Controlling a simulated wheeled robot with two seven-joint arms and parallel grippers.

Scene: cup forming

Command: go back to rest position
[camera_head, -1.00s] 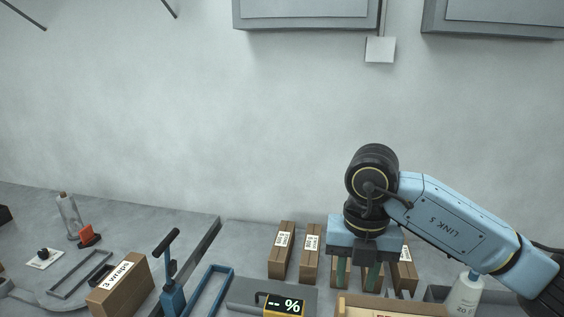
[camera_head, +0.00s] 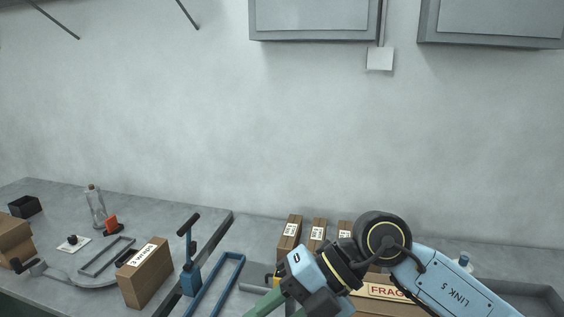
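My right arm comes in from the right, with a blue link and a black wrist joint (camera_head: 383,240). Its gripper (camera_head: 275,308) points down and left at the bottom edge of the view. Its two green fingers stand apart with nothing seen between them; the fingertips are cut off by the frame. My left arm and gripper are not in view.
A brown box marked "3 wraps" (camera_head: 146,272), a blue upright tool (camera_head: 190,262) and a blue frame (camera_head: 215,285) stand left of the gripper. Small brown boxes (camera_head: 290,238) stand behind it. A box marked FRAGILE (camera_head: 385,290) is partly hidden by my arm. A clear bottle (camera_head: 96,207) stands far left.

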